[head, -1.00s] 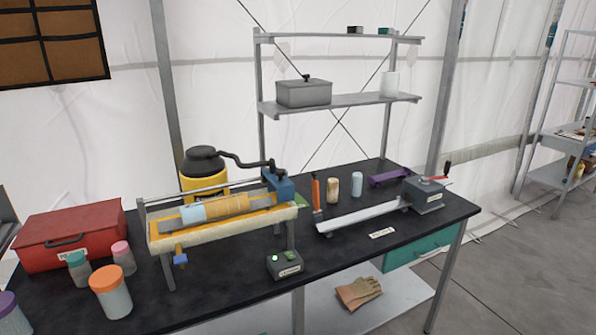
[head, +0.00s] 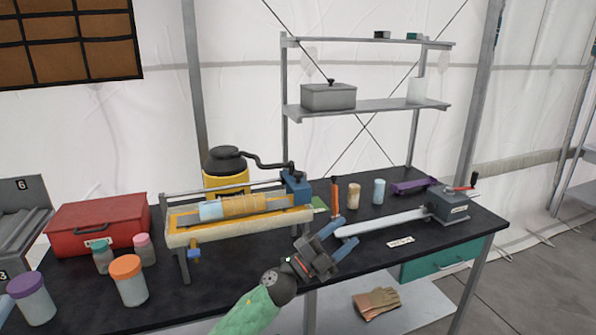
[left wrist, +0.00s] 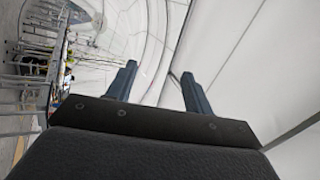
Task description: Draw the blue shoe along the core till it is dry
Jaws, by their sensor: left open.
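The core (head: 245,205) lies lengthwise in a yellow-framed trough (head: 190,236) on the black bench, pale blue at its left part and tan at its right. A blue block (head: 296,187), which looks like the shoe, sits at the right end of the rail above the trough. A smaller blue piece (head: 194,253) hangs under the trough's front left. My left gripper (head: 341,237) is open and empty in front of the bench, right of the trough and apart from the blue block. In the left wrist view its two fingers (left wrist: 162,82) stand apart with nothing between them. My right gripper is not in view.
A yellow canister with a black crank (head: 226,165) stands behind the trough. A red box (head: 98,225) and several lidded jars (head: 130,285) are at left. A long pale tray (head: 385,222) with a grey crank box (head: 450,205) lies at right.

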